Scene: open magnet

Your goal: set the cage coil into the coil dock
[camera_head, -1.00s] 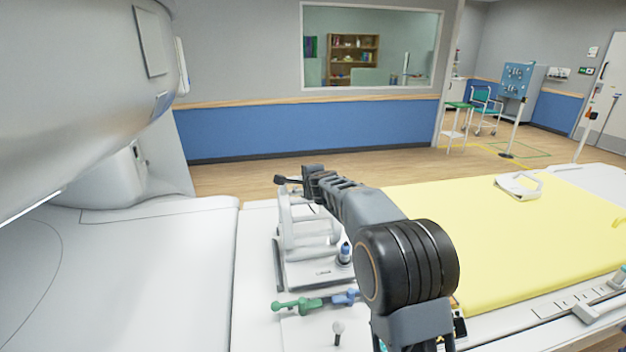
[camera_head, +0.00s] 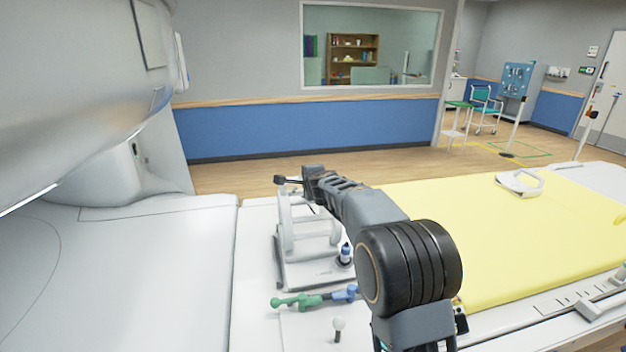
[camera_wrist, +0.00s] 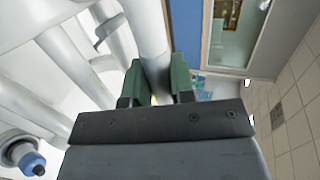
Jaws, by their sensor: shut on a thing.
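The cage coil (camera_head: 302,222) is a pale grey cage of bars and rings on the bed, left of my arm in the head view. My gripper (camera_head: 298,181) is at the coil's upper far end, partly hidden by my own arm. In the wrist view its green-padded fingers (camera_wrist: 159,80) are shut on a pale bar of the cage coil (camera_wrist: 147,32). A pale grey base (camera_head: 312,276), seemingly the coil dock, lies directly under the coil. I cannot tell whether the coil rests fully in it or sits slightly above.
A blue-topped plug (camera_head: 345,253) stands by the coil's near right corner, also in the wrist view (camera_wrist: 30,160). The scanner (camera_head: 70,90) is left, the yellow mattress (camera_head: 480,230) right.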

